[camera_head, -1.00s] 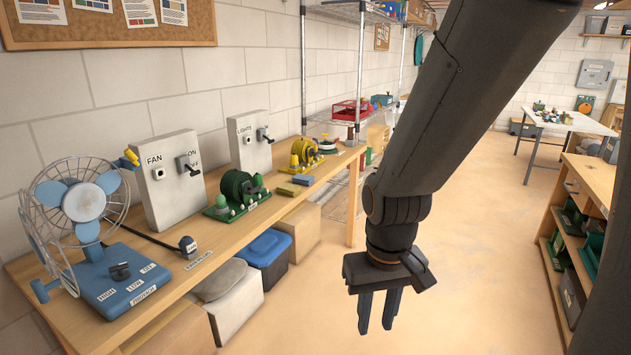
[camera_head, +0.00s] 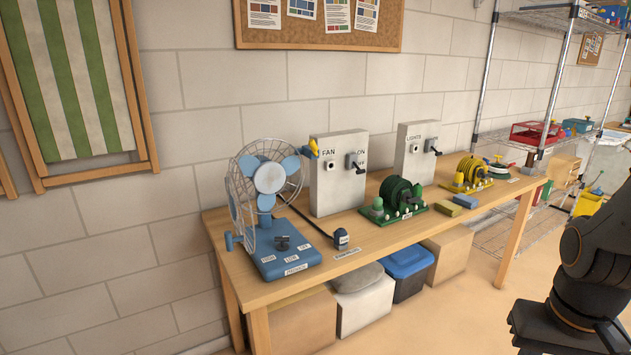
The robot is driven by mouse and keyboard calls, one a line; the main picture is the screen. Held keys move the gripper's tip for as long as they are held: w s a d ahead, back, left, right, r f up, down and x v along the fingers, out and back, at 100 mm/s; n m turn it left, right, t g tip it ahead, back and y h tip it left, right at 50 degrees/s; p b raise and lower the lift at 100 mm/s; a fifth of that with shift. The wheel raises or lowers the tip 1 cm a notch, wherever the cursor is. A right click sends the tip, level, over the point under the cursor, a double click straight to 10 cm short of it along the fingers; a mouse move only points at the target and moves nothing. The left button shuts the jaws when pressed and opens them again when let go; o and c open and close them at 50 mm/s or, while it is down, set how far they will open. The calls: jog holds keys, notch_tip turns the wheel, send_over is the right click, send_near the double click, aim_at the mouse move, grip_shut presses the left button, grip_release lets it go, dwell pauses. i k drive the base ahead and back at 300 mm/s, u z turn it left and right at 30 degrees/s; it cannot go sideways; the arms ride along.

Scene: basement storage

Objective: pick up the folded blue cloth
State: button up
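A small flat blue piece (camera_head: 465,201) lies on the wooden workbench (camera_head: 350,252), beside a similar yellow piece (camera_head: 449,209). It looks like it could be the folded blue cloth, but it is too small to tell. My gripper (camera_head: 565,332) is at the lower right, in front of the bench and apart from the blue piece. Its fingers are cut off by the bottom edge, so I cannot see whether it is open or what is between them.
On the bench stand a blue fan (camera_head: 268,200), a FAN switch box (camera_head: 335,185), a LIGHTS switch box (camera_head: 408,150), a green reel (camera_head: 398,195) and a yellow reel (camera_head: 470,172). Bins, including a blue-lidded one (camera_head: 405,262), sit below. A metal shelf (camera_head: 490,70) stands right.

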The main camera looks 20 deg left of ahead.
aim_at(463, 199)
jog(key=u, duration=0.1)
jog(key=i, duration=2.35)
jog(key=u, duration=0.3)
